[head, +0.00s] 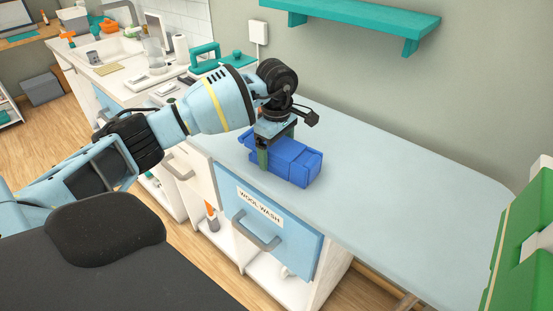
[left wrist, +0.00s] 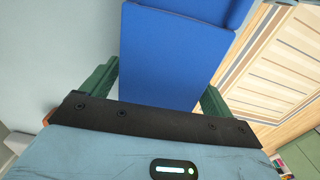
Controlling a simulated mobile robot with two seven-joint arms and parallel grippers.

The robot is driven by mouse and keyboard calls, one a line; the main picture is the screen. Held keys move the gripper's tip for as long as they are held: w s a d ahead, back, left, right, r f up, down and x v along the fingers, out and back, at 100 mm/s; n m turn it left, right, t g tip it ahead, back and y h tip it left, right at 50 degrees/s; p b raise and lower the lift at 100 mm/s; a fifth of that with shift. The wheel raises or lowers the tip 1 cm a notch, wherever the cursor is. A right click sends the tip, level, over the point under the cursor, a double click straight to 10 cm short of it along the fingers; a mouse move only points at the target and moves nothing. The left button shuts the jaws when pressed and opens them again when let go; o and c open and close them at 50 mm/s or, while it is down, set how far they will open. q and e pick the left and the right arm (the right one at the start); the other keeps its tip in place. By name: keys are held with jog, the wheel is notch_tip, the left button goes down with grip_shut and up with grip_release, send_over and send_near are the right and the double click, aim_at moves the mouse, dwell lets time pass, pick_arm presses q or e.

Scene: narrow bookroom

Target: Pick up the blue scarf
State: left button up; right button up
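The blue scarf (head: 291,162) is a folded, blocky bundle on the pale blue counter, near its front edge. My left gripper (head: 277,152) is over it, pointing down, with one green finger against the scarf's near side. In the left wrist view the scarf (left wrist: 175,60) fills the space between the two green fingers (left wrist: 160,90), which stand wide apart at its edges. I cannot tell whether they press on it or only stand around it. The gripper hides part of the scarf. My right gripper is not in view.
The counter (head: 400,190) is clear to the right of the scarf. Below is a blue drawer labelled "WOOL WASH" (head: 265,228) with a grey handle. A teal shelf (head: 350,18) hangs on the wall. A green object (head: 525,235) stands at the right edge. A sink (head: 105,52) is at the far left.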

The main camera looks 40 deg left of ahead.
aim_at(276, 144)
pick_arm(q)
jog(key=c, duration=0.9)
jog(key=shift+c, duration=0.3)
jog(key=shift+r, duration=0.2)
jog(key=shift+r, duration=0.65)
jog(key=shift+s+r, duration=0.2)
jog(key=shift+r, duration=0.8)
jog(key=s+d, duration=0.2)
jog(key=s, duration=0.5)
jog(key=s+d+r+b, duration=0.1)
jog(key=s+d, duration=0.2)
jog(key=s, duration=0.4)
jog(key=shift+s+r, duration=0.2)
jog(key=shift+s, duration=0.2)
